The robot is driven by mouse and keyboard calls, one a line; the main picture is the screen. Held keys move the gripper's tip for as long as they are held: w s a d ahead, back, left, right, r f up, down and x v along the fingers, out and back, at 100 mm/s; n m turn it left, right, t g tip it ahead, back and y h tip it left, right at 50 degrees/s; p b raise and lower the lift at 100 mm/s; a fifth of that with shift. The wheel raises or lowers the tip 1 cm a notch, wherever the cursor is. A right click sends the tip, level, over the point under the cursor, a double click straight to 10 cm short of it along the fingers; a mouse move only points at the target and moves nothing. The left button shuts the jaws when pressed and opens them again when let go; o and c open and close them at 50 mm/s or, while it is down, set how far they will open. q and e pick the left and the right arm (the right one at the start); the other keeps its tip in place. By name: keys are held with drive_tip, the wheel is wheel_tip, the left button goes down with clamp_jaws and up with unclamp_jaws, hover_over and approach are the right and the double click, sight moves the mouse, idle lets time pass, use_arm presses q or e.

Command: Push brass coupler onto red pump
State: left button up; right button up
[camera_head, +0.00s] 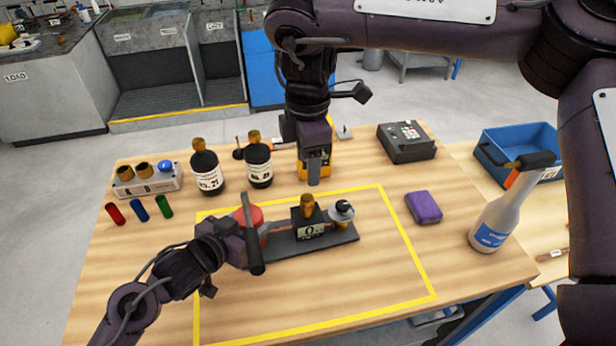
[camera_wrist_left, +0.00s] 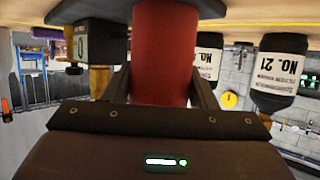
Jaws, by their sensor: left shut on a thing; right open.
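The red pump (camera_head: 254,214) is at the left end of a dark base plate (camera_head: 336,236) in the head view. My left gripper (camera_head: 251,232) is shut on it; the red body (camera_wrist_left: 163,50) shows between the fingers in the left wrist view. A brass piece, likely the coupler (camera_head: 307,203), stands on a black block (camera_head: 309,230) marked 0, right of the pump. A thin copper-coloured line runs between block and pump; whether they touch is unclear. A grey-capped fitting (camera_head: 341,212) stands further right. My right gripper (camera_head: 314,178) is open above the table, behind the block.
Two dark bottles (camera_head: 208,172) (camera_head: 258,165) stand behind the pump. A yellow device (camera_head: 326,160) is behind my right gripper. A purple block (camera_head: 423,207) and a spray bottle (camera_head: 493,222) are at right. The front of the yellow-taped area is clear.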

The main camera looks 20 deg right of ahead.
idle(0.3)
use_arm(q)
drive_tip(key=o, duration=1.5)
drive_tip(key=shift+c, duration=0.2)
drive_tip(key=shift+a, duration=0.1)
drive_tip(key=v, duration=0.7)
drive_tip(key=shift+s+a+r, duration=0.2)
drive_tip(key=shift+s, duration=0.05)
